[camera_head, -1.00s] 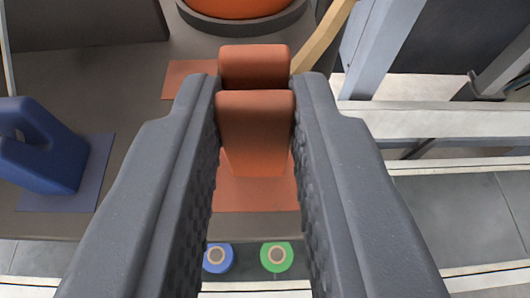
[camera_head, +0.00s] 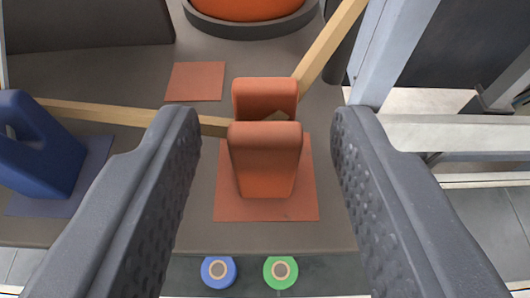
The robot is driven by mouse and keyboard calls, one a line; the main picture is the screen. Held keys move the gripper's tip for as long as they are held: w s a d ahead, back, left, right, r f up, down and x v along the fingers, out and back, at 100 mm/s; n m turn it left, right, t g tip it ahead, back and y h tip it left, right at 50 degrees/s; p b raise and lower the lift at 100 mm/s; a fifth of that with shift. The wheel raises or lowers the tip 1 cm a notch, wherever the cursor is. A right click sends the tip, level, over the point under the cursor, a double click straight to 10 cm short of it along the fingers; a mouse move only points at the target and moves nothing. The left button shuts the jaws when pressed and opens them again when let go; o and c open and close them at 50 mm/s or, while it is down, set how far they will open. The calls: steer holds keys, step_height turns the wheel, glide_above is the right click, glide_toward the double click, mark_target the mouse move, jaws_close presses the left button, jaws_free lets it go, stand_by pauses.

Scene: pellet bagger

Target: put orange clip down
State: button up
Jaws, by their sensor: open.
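The orange clip (camera_head: 265,160) stands upright on an orange square mat (camera_head: 230,207) on the dark table. My gripper (camera_head: 268,135) is open, with one dark grey finger on each side of the clip. There is a clear gap between the clip and each finger, and neither touches it. The far part of the clip shows behind its near block.
A blue clip (camera_head: 40,150) stands on a blue mat (camera_head: 95,165) at the left. An empty orange mat (camera_head: 195,81) lies further back. Blue (camera_head: 218,270) and green (camera_head: 281,271) round buttons sit at the front edge. A wooden bar (camera_head: 322,45) and a grey post (camera_head: 390,50) stand at the right.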

steer(key=b+v, duration=0.1)
steer(key=v, duration=1)
steer(key=shift+s, duration=0.4)
steer(key=shift+r, duration=0.1)
step_height(320, 180, up, 18)
steer(key=a+h, duration=0.2)
steer(key=h, duration=0.1)
steer(key=s+a+r+y, duration=0.1)
steer(key=s+a+r, duration=0.2)
steer(key=a+r, duration=0.2)
steer(key=s+a+r+t, duration=0.1)
steer(key=s+a+r, duration=0.2)
steer(key=a+r, duration=0.3)
steer(key=s+a+r+y, duration=0.1)
steer(key=s+a+r, duration=0.2)
steer(key=a+r, duration=0.3)
step_height(320, 180, up, 5)
steer(key=shift+s+f+y, duration=0.2)
steer(key=shift+y, duration=0.1)
step_height(320, 180, down, 5)
steer(key=b, duration=0.4)
steer(key=shift+r+b, duration=0.1)
steer(key=shift+b, duration=0.3)
